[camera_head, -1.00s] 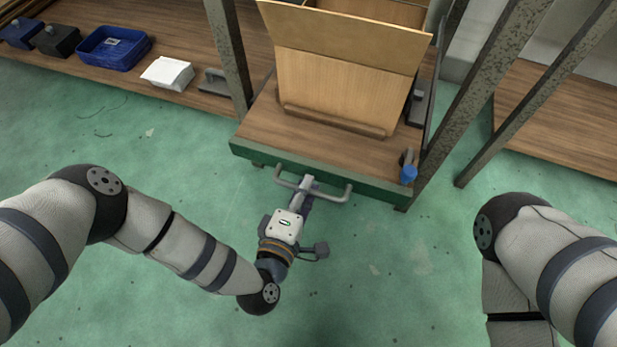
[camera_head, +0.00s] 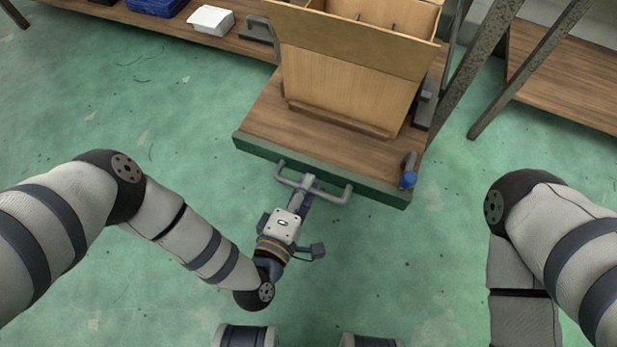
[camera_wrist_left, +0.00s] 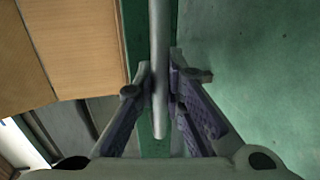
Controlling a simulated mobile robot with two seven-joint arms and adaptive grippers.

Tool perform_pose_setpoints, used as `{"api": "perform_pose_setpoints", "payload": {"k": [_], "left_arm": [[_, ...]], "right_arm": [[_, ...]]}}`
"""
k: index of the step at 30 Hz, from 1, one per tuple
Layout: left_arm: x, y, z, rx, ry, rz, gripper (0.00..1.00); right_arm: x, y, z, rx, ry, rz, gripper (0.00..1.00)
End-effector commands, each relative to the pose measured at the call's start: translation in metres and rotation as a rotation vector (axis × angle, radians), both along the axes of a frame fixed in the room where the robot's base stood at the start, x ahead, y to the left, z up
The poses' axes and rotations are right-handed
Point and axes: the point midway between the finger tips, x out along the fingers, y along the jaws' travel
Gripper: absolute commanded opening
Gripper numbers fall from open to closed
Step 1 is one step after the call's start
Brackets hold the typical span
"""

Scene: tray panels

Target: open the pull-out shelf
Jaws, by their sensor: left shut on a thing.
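The pull-out shelf (camera_head: 262,119) is a wooden board with a green front edge, and it sticks out from the metal rack toward me. A grey bar handle (camera_head: 336,196) is fixed to its front. My left gripper (camera_head: 309,183) is shut on the handle near its middle. In the left wrist view, the handle bar (camera_wrist_left: 158,50) runs between the two fingers (camera_wrist_left: 160,95). My right arm enters from the right, but its gripper is out of view.
A large wooden box (camera_head: 345,85) stands on the shelf. A blue-ended grey tool (camera_head: 408,178) lies at the shelf's front right corner. A white box (camera_head: 211,19) is on the board at the back left. Green floor around the shelf is clear.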

Motion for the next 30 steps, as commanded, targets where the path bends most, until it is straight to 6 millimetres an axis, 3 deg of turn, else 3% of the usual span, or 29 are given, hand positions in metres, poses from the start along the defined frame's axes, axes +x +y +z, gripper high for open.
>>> {"api": "perform_pose_setpoints", "payload": {"k": [14,15,17,26,30], "left_arm": [[-0.002,0.001,0.0,0.0,-0.002,0.001,0.0],[-0.002,0.001,0.0,0.0,-0.002,0.001,0.17],[-0.002,0.001,0.0,0.0,-0.001,0.001,0.31],[-0.002,0.001,0.001,0.0,-0.001,0.0,0.31],[-0.002,0.0,0.021,-0.004,-0.002,0.0,0.31]], "right_arm": [[0.0,0.0,0.001,0.0,-0.002,0.0,0.4],[0.0,0.0,0.001,0.0,-0.002,0.0,0.4],[0.0,0.0,0.001,0.0,-0.002,0.0,0.4],[0.0,0.0,0.001,0.0,-0.002,0.0,0.4],[0.0,0.0,0.001,0.0,-0.001,0.0,0.4]]}}
